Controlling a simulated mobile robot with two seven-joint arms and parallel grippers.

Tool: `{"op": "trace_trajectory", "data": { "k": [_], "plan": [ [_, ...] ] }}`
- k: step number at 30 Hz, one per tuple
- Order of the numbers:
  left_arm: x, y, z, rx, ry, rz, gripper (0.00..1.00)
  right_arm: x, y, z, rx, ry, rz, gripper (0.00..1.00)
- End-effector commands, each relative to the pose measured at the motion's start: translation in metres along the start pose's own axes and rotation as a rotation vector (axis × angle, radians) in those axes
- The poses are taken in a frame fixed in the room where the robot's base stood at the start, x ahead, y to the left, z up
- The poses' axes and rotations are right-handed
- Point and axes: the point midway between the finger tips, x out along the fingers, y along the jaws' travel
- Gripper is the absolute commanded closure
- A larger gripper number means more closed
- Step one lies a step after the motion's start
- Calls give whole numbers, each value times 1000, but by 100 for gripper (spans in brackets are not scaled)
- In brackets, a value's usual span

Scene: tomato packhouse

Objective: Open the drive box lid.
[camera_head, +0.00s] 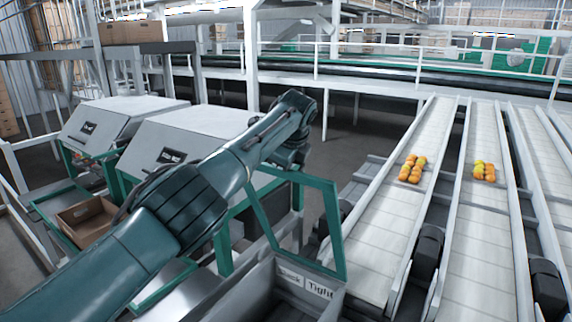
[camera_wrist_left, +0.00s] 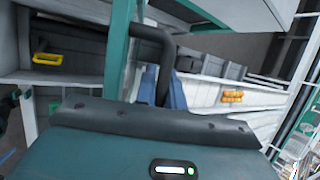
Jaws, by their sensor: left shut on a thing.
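My left arm crosses the head view from the lower left, and its wrist hangs beside the right end of the nearer pale grey hood (camera_head: 200,124). That hood has a dark label on its sloping front. In the left wrist view my left gripper (camera_wrist_left: 163,90) is shut on a dark bent bar handle (camera_wrist_left: 168,48). The blue-grey fingers sit on either side of the bar. The handle is hidden in the head view. I cannot tell for sure which panel is the drive box lid. My right gripper is not in view.
A second hood (camera_head: 105,118) is at the left. White conveyors (camera_head: 385,235) carrying orange tomatoes run at the right. A yellow handle (camera_wrist_left: 47,58) shows in the left wrist view.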

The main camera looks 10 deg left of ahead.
Motion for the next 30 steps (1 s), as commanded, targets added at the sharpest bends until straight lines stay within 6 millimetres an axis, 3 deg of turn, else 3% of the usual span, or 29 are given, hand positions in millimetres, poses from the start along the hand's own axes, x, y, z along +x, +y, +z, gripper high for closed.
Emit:
{"op": "trace_trajectory", "data": {
  "k": [2,3,6,19,22,30],
  "plan": [
    [0,0,4,-1,-10,0,100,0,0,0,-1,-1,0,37],
    [0,0,4,-1,-10,0,87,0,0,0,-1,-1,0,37],
    [0,0,3,-1,-8,-1,80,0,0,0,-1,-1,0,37],
    [-11,0,0,1,-2,-6,80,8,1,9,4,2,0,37],
    [-24,1,0,0,-4,-8,80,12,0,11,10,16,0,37],
    [-91,0,1,-1,-6,-7,80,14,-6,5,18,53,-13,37]
  ]
}}
